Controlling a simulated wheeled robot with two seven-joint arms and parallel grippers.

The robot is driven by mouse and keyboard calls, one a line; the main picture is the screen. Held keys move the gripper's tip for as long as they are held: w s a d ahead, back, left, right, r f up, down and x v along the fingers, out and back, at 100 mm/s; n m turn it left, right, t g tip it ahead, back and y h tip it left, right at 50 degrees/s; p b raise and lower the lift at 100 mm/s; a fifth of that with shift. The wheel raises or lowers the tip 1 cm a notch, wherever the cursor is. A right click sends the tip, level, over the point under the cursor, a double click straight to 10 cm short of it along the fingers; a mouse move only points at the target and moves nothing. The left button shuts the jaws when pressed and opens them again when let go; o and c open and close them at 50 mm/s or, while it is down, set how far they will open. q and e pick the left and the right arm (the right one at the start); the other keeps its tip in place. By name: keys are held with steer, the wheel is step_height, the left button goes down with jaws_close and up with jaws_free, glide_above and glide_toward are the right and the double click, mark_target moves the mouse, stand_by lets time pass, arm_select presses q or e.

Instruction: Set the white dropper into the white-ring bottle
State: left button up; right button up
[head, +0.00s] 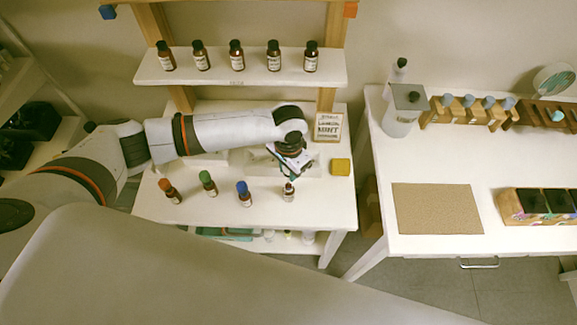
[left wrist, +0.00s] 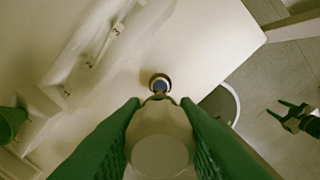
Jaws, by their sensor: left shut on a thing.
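My left gripper (head: 288,172) is over the front right of the low white table, above a small bottle (head: 288,194). In the left wrist view its green fingers are shut on the white dropper (left wrist: 160,145), whose pale bulb fills the space between them. The white-ring bottle (left wrist: 160,83) shows just beyond the dropper, with a pale ring around a dark blue-looking mouth. The dropper's lower end is hidden, so I cannot tell whether it is inside the bottle. My right gripper (left wrist: 276,109) shows at the right of the left wrist view, open and empty, over the floor.
Bottles with orange (head: 165,185), green (head: 206,177) and blue (head: 242,187) tops stand left of the white-ring bottle. Several brown bottles stand on the upper shelf (head: 240,77).

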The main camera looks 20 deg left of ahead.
mark_target(288, 183)
arm_select(q)
steer(key=shift+f, duration=0.2)
steer(key=shift+f+b, duration=0.95)
steer(key=shift+f, duration=1.1)
steer(key=shift+f, duration=0.15)
steer(key=shift+f+b, duration=0.75)
steer(key=shift+f, duration=0.55)
steer(key=o, duration=0.7)
steer(key=shift+c, duration=0.2)
steer(key=shift+r, duration=0.1)
